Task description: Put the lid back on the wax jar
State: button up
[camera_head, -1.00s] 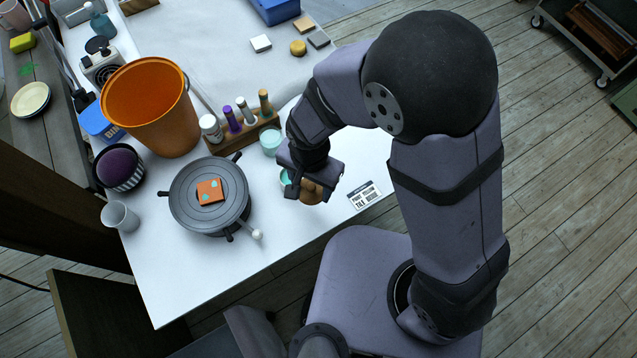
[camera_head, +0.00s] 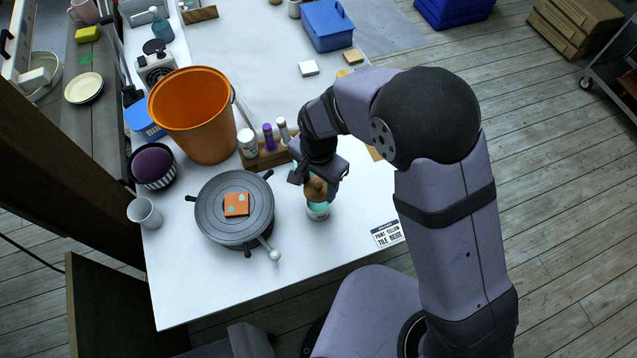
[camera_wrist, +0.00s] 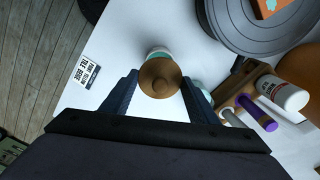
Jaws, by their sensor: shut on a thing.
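The wax jar (camera_head: 318,212), small and pale with a teal band, stands upright on the white table right of the turntable. The brown round lid (camera_head: 315,188) with a knob is above it and overlaps its top in the head view. In the wrist view the lid (camera_wrist: 160,78) covers most of the jar, whose edge (camera_wrist: 157,52) shows past the lid. I cannot tell if lid and jar touch. My gripper (camera_wrist: 160,84) is shut on the lid, one finger on each side.
The grey turntable (camera_head: 212,212) holds an orange tile (camera_head: 236,204) to the left. A wooden rack (camera_head: 262,156) with bottles stands behind, near an orange bucket (camera_head: 190,125). A printed card (camera_head: 388,235) lies to the right. The table front is clear.

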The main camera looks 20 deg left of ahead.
jog(key=shift+f+b, duration=1.65)
jog(key=shift+f, duration=0.4)
jog(key=shift+f+b, duration=0.55)
jog(key=shift+f, duration=0.35)
jog(key=shift+f+p, duration=0.2)
jog(key=shift+p, duration=0.15)
dwell(0.8)
jog(key=o, duration=1.6)
jog(key=shift+r, duration=0.1)
jog(key=shift+r+p, duration=2.9)
jog(key=shift+r, duration=0.55)
